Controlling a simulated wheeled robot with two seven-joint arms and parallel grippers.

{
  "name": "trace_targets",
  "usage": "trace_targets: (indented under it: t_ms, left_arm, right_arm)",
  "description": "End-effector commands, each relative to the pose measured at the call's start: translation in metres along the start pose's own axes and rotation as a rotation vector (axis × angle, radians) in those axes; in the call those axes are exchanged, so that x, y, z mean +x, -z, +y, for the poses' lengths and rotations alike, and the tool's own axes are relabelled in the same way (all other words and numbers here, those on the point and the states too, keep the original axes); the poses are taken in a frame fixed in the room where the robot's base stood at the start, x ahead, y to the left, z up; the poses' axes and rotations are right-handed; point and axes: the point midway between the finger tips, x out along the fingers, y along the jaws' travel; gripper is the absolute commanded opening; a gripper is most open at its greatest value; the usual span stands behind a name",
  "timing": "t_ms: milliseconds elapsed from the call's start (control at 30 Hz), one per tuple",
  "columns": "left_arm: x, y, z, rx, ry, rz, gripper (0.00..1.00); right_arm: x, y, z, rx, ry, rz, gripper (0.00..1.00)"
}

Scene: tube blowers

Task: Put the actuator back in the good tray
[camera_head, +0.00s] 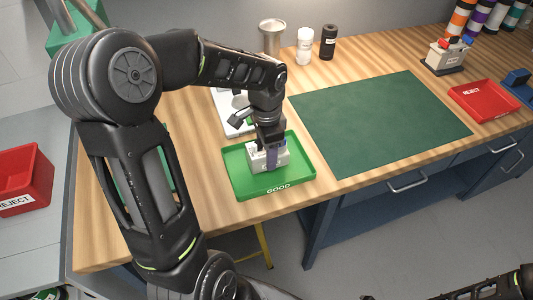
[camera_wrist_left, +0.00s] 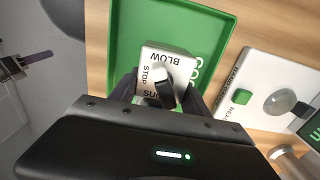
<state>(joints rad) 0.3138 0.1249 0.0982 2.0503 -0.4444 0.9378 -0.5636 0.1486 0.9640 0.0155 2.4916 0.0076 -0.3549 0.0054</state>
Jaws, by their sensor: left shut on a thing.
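The actuator (camera_head: 266,157) is a small light-grey box with a dark lever on top. It is at the green good tray (camera_head: 293,186), near the tray's middle; I cannot tell whether it touches the tray floor. My left gripper (camera_head: 270,142) reaches down from above and is shut on the actuator. In the left wrist view the actuator (camera_wrist_left: 168,62) shows the words BLOW and STOP between the dark fingers, with the green tray (camera_wrist_left: 226,32) around and below it. My right gripper is not clearly in view; only a dark arm part shows at the bottom right.
A green mat (camera_head: 380,120) lies right of the tray. A white board (camera_head: 230,112) lies behind the tray. A metal cup (camera_head: 272,38) and two small bottles stand at the back. A red reject tray (camera_head: 484,101) and another grey device (camera_head: 446,55) are at the right.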

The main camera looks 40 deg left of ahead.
Motion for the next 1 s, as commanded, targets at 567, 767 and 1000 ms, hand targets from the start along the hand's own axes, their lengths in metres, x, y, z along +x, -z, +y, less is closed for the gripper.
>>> trace_targets:
  t_ms: [567, 767, 1000]
  left_arm:
    - [0.018, 0.000, 0.000, 0.000, -0.001, 0.000, 0.58]
    - [0.018, 0.000, 0.000, -0.001, -0.001, 0.000, 0.74]
    - [0.018, 0.000, 0.000, 0.000, -0.001, 0.000, 0.76]
  right_arm:
    - [0.000, 0.000, 0.000, 0.000, 0.000, 0.000, 0.00]
    - [0.000, 0.000, 0.000, 0.000, 0.000, 0.000, 0.00]
    - [0.000, 0.000, 0.000, 0.000, 0.000, 0.000, 0.00]
